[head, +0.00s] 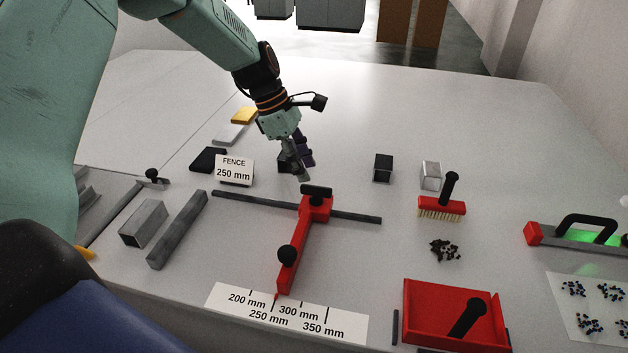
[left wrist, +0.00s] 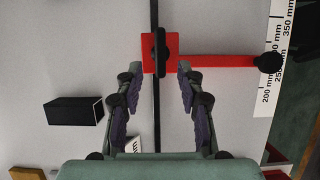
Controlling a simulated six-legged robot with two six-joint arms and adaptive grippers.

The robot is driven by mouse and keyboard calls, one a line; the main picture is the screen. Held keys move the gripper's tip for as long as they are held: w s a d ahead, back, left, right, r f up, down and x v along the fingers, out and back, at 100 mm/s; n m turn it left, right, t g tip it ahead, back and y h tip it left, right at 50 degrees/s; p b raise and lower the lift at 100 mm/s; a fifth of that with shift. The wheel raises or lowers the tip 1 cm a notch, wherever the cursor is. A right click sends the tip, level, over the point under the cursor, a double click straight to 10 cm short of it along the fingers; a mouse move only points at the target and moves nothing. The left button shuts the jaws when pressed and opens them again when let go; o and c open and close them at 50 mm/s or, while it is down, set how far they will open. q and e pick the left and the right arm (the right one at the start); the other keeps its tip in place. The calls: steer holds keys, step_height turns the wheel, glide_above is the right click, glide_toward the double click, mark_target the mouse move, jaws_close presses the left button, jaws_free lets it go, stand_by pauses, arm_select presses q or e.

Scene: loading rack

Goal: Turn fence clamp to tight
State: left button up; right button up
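The red fence (head: 300,250) lies across a dark rail (head: 250,203), its front tip at the scale (head: 290,312) near the 250 mm mark. The fence clamp, a black bar handle (head: 317,191), sits on the fence's red head. In the left wrist view the clamp (left wrist: 161,55) lies in line with the rail, across the red arm. My left gripper (head: 302,172) is just behind and above the clamp. In the left wrist view the gripper (left wrist: 160,72) is open, fingers apart on either side of the red head's near end, nothing between them but rail and table. My right gripper is not in view.
A sign (head: 234,171) reads "FENCE 250 mm". A dark block (head: 383,168), a silver block (head: 430,176) and a red brush (head: 442,206) stand to the right. A red tray (head: 425,302) is at front right. Grey bars (head: 178,229) lie left. Table between fence and brush is mostly clear.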

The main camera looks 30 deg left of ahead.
mark_target(316, 187)
arm_select(q)
steer(key=x, duration=0.4)
steer(key=shift+d, duration=0.25)
steer(key=shift+f, duration=0.55)
steer(key=shift+d+r, duration=0.1)
steer(key=shift+d, duration=0.1)
steer(key=shift+c, duration=1.2)
steer(key=shift+a, duration=0.15)
jaws_close()
